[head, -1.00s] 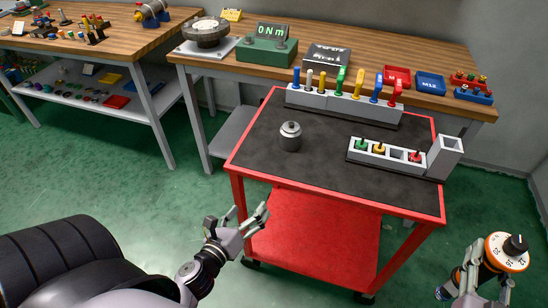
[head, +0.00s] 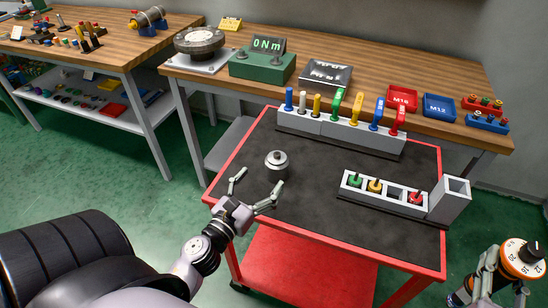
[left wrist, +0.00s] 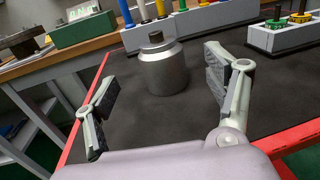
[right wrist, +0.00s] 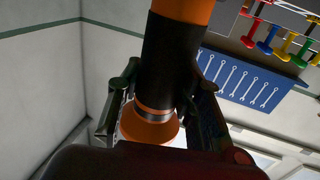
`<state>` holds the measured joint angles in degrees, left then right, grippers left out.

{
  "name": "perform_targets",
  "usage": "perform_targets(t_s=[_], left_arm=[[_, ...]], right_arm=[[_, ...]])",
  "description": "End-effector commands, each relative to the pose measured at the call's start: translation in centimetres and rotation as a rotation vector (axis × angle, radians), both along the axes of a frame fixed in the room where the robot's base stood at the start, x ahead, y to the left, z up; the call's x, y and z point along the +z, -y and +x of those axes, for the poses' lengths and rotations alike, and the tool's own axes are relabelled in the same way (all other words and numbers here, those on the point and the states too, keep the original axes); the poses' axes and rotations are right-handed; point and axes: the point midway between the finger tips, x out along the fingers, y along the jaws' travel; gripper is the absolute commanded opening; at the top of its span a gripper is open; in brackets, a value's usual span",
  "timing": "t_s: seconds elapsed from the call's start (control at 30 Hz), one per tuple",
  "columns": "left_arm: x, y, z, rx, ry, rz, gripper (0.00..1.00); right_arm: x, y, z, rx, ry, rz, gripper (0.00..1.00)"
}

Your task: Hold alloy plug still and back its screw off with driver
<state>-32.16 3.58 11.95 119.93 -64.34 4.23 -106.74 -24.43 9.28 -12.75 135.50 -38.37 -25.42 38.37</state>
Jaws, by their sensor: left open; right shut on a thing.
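The alloy plug (head: 276,164) is a grey metal cylinder with a darker small screw on top. It stands upright on the black top of the red cart (head: 330,235). My left gripper (head: 254,193) is open just in front of it, fingers spread toward it and not touching. In the left wrist view the plug (left wrist: 163,68) shows beyond and between the open fingertips (left wrist: 160,82). My right gripper (head: 497,283) is shut on the driver (head: 522,257), an orange and black tool with a numbered dial, off the cart at the lower right. The driver's grip (right wrist: 168,60) fills the right wrist view.
A grey rack (head: 335,134) of several coloured-handled tools stands along the cart's back edge. A second grey holder (head: 385,197) with green, yellow and red pieces sits at the right. A green "0 Nm" gauge (head: 262,66) is on the bench behind. The cart's middle is clear.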

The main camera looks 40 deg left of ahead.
Motion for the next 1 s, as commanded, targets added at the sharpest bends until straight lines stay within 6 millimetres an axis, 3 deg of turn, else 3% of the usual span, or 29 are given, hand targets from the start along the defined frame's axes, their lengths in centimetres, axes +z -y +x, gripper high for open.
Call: perform_targets(t_s=[0.03,0.3,0.5,1.0], left_arm=[[0.4,0.0,1.0,-0.002,0.002,-0.001,0.77],[0.4,-0.5,5.6,0.000,0.002,-0.001,0.77],[0.2,-0.6,7.7,0.000,0.001,-0.002,0.77],[0.0,-0.7,8.5,0.001,-0.001,-0.002,0.74]], right_arm=[[1.0,0.0,0.0,0.001,0.008,0.000,0.00],[2.3,0.0,0.0,0.001,0.008,0.000,0.00],[2.6,0.0,0.0,0.001,0.008,0.000,0.00],[2.7,0.0,0.0,0.001,0.008,0.000,0.00]])
